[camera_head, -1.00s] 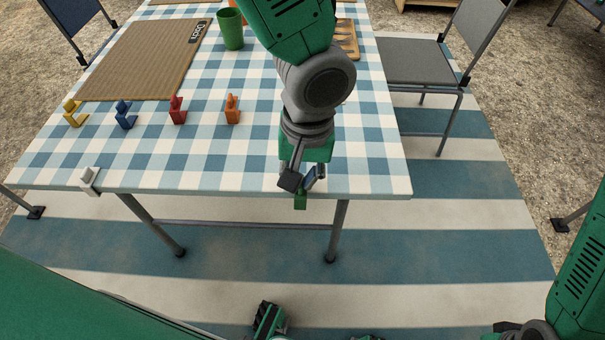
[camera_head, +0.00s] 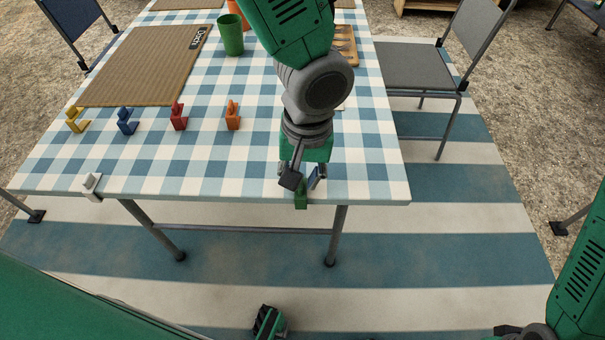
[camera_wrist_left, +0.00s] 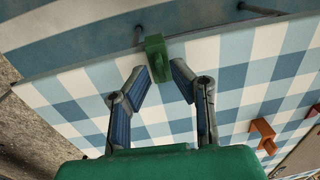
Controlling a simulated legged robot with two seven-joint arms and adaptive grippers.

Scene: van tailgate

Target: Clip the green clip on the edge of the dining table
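The green clip (camera_head: 301,197) sits at the front edge of the dining table (camera_head: 230,188), near its right end. In the left wrist view the green clip (camera_wrist_left: 156,57) straddles the edge, with part of it over the cloth. My left gripper (camera_head: 304,181) is just above and behind it. In the left wrist view the two fingers (camera_wrist_left: 160,82) are spread, with checked cloth visible between them. The clip lies just beyond the fingertips, and no grip on it shows.
A white clip (camera_head: 92,186) is on the front edge at the left. Yellow (camera_head: 77,121), blue (camera_head: 126,122), red (camera_head: 178,117) and orange (camera_head: 232,116) clips stand on the cloth. A brown mat (camera_head: 145,65) and green cup (camera_head: 230,35) are farther back. A chair (camera_head: 430,70) stands at the right.

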